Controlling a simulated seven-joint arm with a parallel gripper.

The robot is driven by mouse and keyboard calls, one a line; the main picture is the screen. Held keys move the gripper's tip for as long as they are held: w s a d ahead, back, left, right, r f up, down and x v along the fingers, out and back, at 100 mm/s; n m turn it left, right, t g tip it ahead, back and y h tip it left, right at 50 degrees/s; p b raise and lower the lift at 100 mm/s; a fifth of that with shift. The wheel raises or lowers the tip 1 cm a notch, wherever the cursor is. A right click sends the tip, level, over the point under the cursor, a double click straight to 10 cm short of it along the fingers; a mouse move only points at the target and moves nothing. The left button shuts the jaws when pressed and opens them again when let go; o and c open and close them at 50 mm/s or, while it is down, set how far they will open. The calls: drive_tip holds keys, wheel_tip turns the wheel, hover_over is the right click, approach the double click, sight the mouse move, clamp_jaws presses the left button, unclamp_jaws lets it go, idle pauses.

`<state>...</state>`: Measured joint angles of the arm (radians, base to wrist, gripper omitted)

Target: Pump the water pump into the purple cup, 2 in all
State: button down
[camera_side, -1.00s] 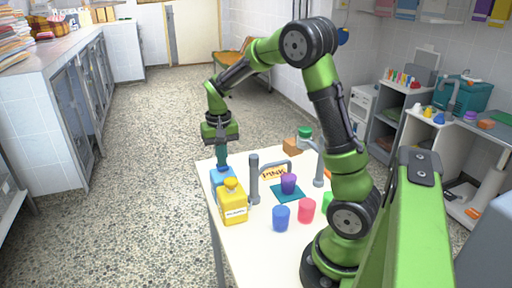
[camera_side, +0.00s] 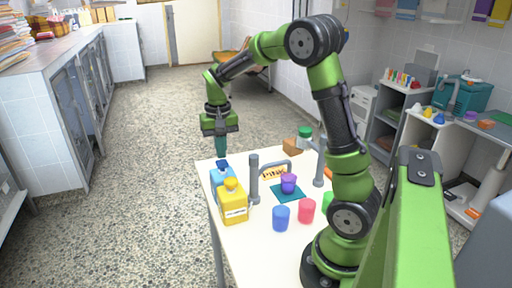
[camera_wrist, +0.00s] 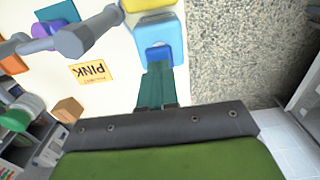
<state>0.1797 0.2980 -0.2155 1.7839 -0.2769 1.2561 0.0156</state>
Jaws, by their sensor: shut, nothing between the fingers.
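A blue pump bottle (camera_side: 221,178) stands at the table's far left edge, behind a yellow pump bottle (camera_side: 232,204) with a white label. I cannot read which is the water pump. My gripper (camera_side: 221,155) is shut and empty, pointing down just above the blue bottle's top, with a small gap seeming to separate them. The wrist view shows the teal fingers (camera_wrist: 156,68) beside the blue bottle's head (camera_wrist: 157,48). The purple cup (camera_side: 288,184) stands upright on a teal mat (camera_side: 277,192) at the table's middle. Its contents are hidden.
A grey post (camera_side: 254,182) stands between the bottles and the mat. Blue (camera_side: 281,218) and red (camera_side: 306,211) cups stand in front; a brown block (camera_side: 292,147) lies behind.

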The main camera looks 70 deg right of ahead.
idle(0.6)
drive_tip(key=shift+f, duration=1.5)
drive_tip(key=shift+r, duration=1.5)
wheel_tip(320, 180, up, 6)
